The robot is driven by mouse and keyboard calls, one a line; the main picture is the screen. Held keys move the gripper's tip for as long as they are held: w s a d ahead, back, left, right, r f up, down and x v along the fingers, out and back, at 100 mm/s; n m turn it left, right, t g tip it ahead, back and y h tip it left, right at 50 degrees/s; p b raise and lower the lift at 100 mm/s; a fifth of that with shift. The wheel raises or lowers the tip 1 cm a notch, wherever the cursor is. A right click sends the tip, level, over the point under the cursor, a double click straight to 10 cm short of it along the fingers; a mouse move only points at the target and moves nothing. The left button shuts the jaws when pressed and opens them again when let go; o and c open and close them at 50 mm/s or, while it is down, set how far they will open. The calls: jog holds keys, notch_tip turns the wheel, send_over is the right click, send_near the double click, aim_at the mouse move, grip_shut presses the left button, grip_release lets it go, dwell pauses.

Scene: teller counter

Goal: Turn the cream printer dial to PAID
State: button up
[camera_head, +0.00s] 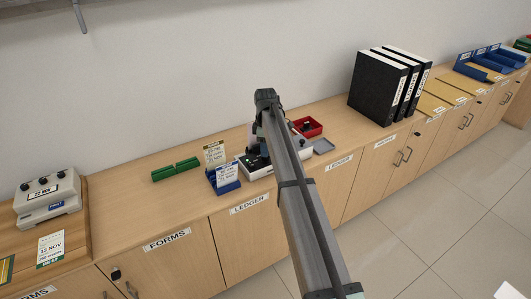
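A cream machine (48,198) with dark knobs on top and a date label on its front stands on the counter at the far left. A second pale, low device (252,171) with a dark panel and a small green light sits near the middle, largely hidden behind my arm. My arm reaches over the counter, and my gripper (258,157) appears low over the second device. Its fingers are too small and covered to tell open from shut or touching from apart. I cannot read any dial setting or find the word PAID.
Black binders (378,88) stand to the right. Bare counter (125,190) lies between the cream machine and the green blocks.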

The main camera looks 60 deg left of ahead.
notch_tip(320, 180, up, 10)
jog(key=shift+r, duration=0.25)
dwell(0.7)
